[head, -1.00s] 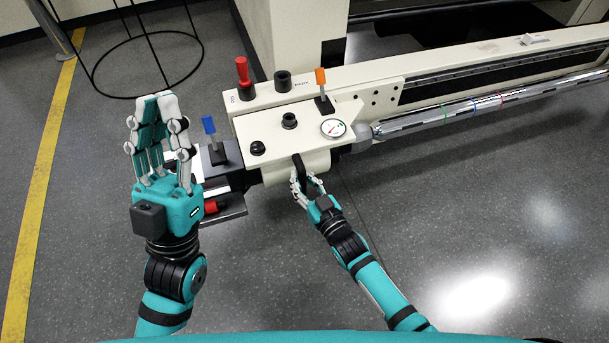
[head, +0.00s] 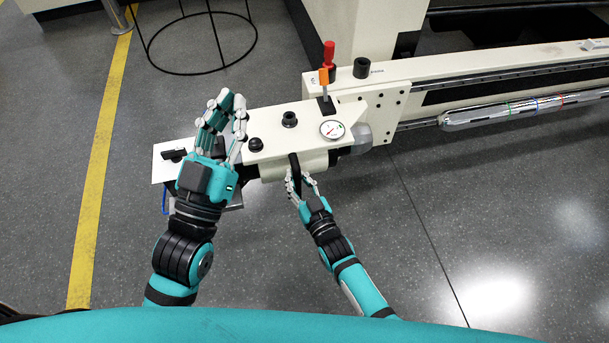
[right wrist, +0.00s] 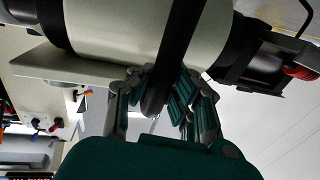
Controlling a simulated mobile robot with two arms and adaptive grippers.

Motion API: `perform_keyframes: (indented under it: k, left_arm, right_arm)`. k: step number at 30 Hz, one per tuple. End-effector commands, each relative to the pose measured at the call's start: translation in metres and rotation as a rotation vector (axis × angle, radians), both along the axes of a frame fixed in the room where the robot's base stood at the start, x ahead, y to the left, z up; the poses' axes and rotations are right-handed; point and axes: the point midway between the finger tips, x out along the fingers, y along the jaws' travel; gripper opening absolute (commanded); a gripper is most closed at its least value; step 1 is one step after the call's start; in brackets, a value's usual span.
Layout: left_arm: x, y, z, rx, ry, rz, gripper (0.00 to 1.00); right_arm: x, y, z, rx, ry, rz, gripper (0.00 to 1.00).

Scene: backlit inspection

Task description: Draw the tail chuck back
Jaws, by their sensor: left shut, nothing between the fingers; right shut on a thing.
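The tail chuck is a cream carriage (head: 275,138) with a round gauge (head: 332,129) and a grey nose (head: 372,133) on its right. A clear gap lies between the nose and the silver banded cylinder (head: 520,107). My right gripper (head: 302,182) is shut on the black handle (head: 294,164) at the carriage's front. In the right wrist view the black bar (right wrist: 178,45) runs down between my right gripper's fingers (right wrist: 165,85). My left gripper (head: 225,108) is shut and empty. It is raised in front of the carriage's left end and hides part of it.
An orange lever (head: 324,84) stands on the carriage, in front of a red handle (head: 329,53) and black knob (head: 361,67) on the bed. A pale plate (head: 168,160) is at the carriage's left. A black wire stand (head: 180,72) is behind. The front right floor is clear.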

Motion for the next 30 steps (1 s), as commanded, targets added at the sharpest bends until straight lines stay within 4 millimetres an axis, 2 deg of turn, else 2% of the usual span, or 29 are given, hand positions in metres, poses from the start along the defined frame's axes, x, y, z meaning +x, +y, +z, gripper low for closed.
perform_keyframes:
  k: [1,6,17,18,24,25,30]
  left_arm:
    - [0.0002,0.0001,-0.0003,0.001,0.002,0.0,0.0]
    - [0.0004,0.0,-0.0008,0.001,0.005,0.0,0.0]
    - [0.0005,-0.0001,-0.001,0.001,0.005,0.0,0.0]
    - [0.0005,-0.0001,-0.001,0.001,0.005,0.0,0.0]
    - [0.0005,-0.0001,-0.001,0.001,0.005,0.0,0.0]
    - [0.0005,-0.0001,-0.001,0.001,0.005,0.0,0.0]
    - [0.0005,-0.0001,-0.001,0.001,0.005,0.0,0.0]
  right_arm:
    - [-0.0052,0.0041,-0.0044,-0.001,0.008,0.004,0.0]
    - [-0.0069,0.0084,-0.0051,-0.004,0.008,0.004,0.0]
    - [-0.0072,0.0089,-0.0056,-0.005,0.009,0.004,0.0]
    - [-0.0072,0.0089,-0.0056,-0.005,0.009,0.004,0.15]
    - [-0.0056,0.0086,-0.0038,-0.003,0.006,0.002,0.41]
    - [-0.0053,0.0085,-0.0035,-0.003,0.005,0.002,0.44]
    - [-0.0041,0.0082,-0.0021,-0.002,0.003,0.001,0.44]
